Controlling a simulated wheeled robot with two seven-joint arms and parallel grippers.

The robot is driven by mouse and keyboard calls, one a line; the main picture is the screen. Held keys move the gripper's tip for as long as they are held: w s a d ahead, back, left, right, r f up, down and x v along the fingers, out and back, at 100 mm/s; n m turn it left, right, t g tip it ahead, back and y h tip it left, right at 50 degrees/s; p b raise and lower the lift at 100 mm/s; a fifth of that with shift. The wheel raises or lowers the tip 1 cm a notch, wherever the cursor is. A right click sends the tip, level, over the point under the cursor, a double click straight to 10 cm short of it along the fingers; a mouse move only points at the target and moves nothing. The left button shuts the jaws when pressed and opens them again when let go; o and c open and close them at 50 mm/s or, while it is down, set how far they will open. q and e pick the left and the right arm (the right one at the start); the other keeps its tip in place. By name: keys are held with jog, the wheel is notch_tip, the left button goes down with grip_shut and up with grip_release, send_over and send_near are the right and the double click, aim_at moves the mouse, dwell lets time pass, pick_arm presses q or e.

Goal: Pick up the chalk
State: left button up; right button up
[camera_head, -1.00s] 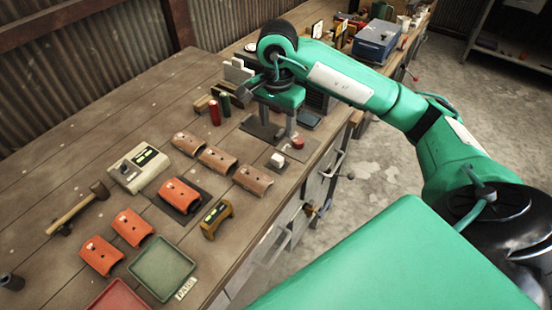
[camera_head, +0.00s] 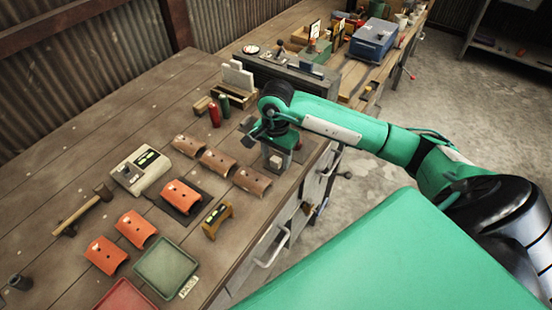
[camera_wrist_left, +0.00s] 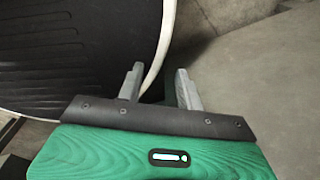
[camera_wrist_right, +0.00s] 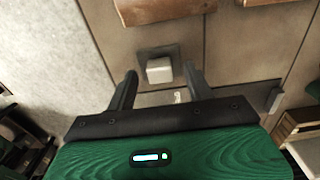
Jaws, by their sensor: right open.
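The chalk looks like a small white block (camera_wrist_right: 159,70) on a dark square pad in the right wrist view. In the head view the white block (camera_head: 276,162) shows partly under my right gripper, near the bench's right edge. My right gripper (camera_wrist_right: 160,80) is open, with one finger to each side of the block in its own view. It points down over the block and appears empty; whether the fingers touch it I cannot tell. My left gripper (camera_wrist_left: 160,78) is open and empty beside a dark rounded surface with a white rim, and is outside the head view.
Brown curved tiles (camera_head: 250,179) and orange ones (camera_head: 181,195) lie left of the block. A yellow-brown tool (camera_head: 217,220), green tray (camera_head: 166,268), beige device (camera_head: 141,171) and hammer (camera_head: 84,208) lie around. Red (camera_head: 214,115) and green bottles stand behind the gripper.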

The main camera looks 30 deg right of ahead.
jog(key=shift+f, duration=0.6)
jog(key=c, duration=1)
jog(key=shift+r, duration=0.1)
